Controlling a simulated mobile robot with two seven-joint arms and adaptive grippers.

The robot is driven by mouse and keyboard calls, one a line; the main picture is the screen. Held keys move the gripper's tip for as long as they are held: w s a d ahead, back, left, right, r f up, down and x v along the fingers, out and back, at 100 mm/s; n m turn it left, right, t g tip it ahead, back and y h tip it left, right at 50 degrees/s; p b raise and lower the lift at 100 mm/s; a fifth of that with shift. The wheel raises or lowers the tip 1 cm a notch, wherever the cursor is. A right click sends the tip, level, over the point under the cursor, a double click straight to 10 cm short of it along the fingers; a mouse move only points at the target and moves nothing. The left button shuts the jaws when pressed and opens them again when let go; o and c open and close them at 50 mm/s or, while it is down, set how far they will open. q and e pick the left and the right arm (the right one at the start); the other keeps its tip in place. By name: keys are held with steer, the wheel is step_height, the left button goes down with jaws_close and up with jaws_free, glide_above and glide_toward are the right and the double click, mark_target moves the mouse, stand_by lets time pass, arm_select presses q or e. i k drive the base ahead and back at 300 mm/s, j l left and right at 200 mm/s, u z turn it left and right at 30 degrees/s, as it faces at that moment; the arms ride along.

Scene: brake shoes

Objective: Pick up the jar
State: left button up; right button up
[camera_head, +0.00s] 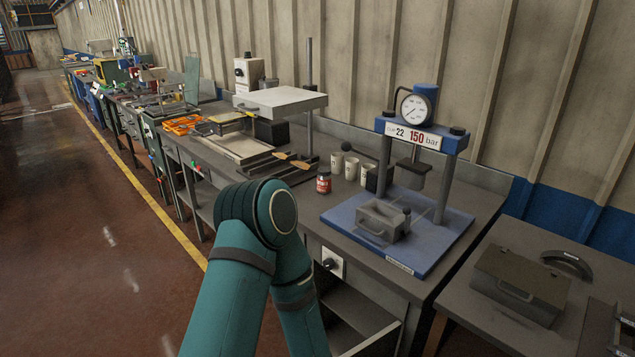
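The jar (323,181) is small and dark with a red label and a light lid. It stands upright on the grey workbench, left of the blue press base and in front of the white cups. One of my teal arms rises from the bottom of the view, its bent joint just left of and nearer than the jar. Neither gripper shows in the view, so I cannot see whether either is open or shut. Nothing visible touches the jar.
A blue press with a gauge (416,108) stands on a blue base plate (430,249) right of the jar. White cups (351,168) stand behind the jar. Wooden-handled tools (291,158) lie to its left. A metal box (520,284) sits on the right table.

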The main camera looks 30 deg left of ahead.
mark_target(323, 181)
steer(key=j+z, duration=0.15)
steer(key=j, duration=0.35)
steer(key=j+z, duration=0.15)
steer(key=j, duration=0.3)
steer(key=k+j+z, duration=0.2)
steer(key=j, duration=0.3)
steer(key=j+z, duration=0.15)
steer(key=j, duration=0.3)
steer(key=j+z, duration=0.2)
steer(key=j, duration=0.3)
steer(key=k+j+z, duration=0.15)
steer(key=j, duration=0.3)
steer(key=j+z, duration=0.4)
steer(key=j, duration=0.55)
steer(key=i+j, duration=0.05)
